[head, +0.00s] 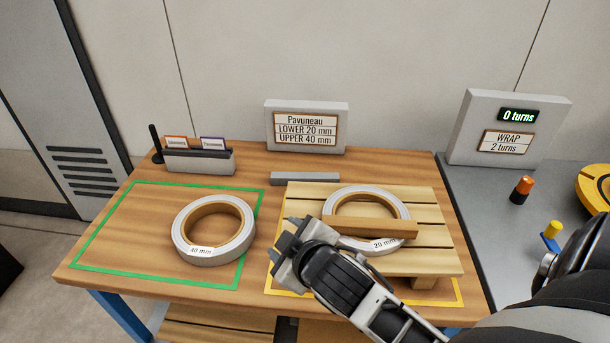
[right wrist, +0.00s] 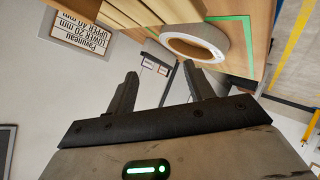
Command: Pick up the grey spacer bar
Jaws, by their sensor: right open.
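The grey spacer bar (head: 305,178) lies flat on the wooden table, behind the pallet and in front of the Pavuneau sign. My right gripper (head: 285,243) is above the left front part of the pallet, between the two coils and well in front of the grey bar. It is open, and its jaws (right wrist: 160,70) are empty in the right wrist view. I cannot make out the grey bar in that view. My left gripper is out of view.
The 20 mm coil (head: 401,218) lies on the slatted pallet (head: 440,262) with a wooden bar (head: 370,227) across it. The 40 mm coil (head: 180,237) lies inside the green outline. A card holder (head: 200,162) and Pavuneau sign (head: 306,106) stand behind.

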